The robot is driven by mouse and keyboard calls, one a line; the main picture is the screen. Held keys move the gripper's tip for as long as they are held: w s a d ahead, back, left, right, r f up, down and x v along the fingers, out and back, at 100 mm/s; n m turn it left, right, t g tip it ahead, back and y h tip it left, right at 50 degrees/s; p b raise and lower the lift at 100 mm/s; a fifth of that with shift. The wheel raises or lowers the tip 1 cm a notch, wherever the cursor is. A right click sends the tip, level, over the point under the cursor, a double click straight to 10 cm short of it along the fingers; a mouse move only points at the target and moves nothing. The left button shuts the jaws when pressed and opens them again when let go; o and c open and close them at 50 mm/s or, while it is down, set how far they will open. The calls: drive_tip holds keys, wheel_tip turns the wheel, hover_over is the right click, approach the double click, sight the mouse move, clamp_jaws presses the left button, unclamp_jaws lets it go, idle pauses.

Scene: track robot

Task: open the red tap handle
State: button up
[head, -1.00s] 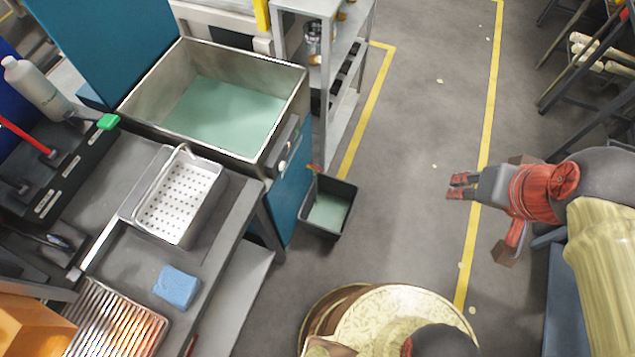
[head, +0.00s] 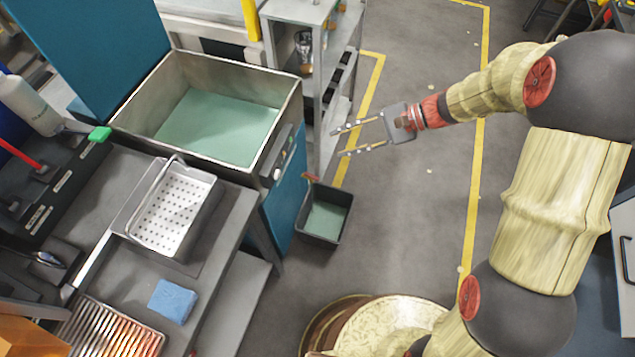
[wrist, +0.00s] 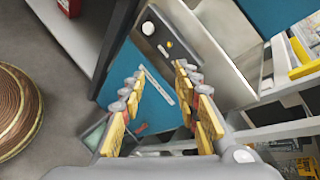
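The small red tap handle (head: 311,178) sits low at the right side of the blue cabinet (head: 284,200), just above the back edge of a black bin (head: 346,215). My gripper (head: 337,143) is open and empty, with its fingers pointing left toward the sink unit. In the head view its tips are above and slightly right of the red handle, apart from it. In the wrist view the spread fingers (wrist: 163,100) frame part of the blue cabinet front.
A steel sink basin (head: 175,70) with a control panel (head: 284,155) stands above the cabinet. A grey shelf rack (head: 322,70) is close behind my fingertips. A counter (head: 225,222) with a perforated tray is at left. The floor (head: 415,220) right of the bin is open.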

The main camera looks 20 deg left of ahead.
sight(312, 176)
drive_tip(key=w+a+f+m+t+y, duration=0.1)
drive_tip(key=w+a+f+m+y, duration=0.15)
drive_tip(key=f, duration=0.45)
drive_tip(key=w+a+f+m+t+y, duration=0.1)
drive_tip(key=w+f+m, duration=0.2)
drive_tip(key=f, duration=0.4)
drive_tip(key=w+a+f+m+t+y, duration=0.1)
drive_tip(key=w+a+f+m+y, duration=0.15)
drive_tip(key=f, duration=0.45)
wheel_tip(312, 176, down, 24)
drive_tip(key=s+d+m+t+h+b, duration=0.1)
drive_tip(key=d+m+t, duration=0.1)
drive_tip(key=m+t, duration=0.6)
drive_tip(key=b+x, duration=0.2)
drive_tip(key=x, duration=0.5)
drive_tip(key=shift+b, duration=0.35)
drive_tip(key=shift+d+r, duration=0.1)
drive_tip(key=shift+c, duration=0.2)
drive_tip(key=c, duration=0.7)
drive_tip(key=shift+w, duration=0.1)
clamp_jaws()
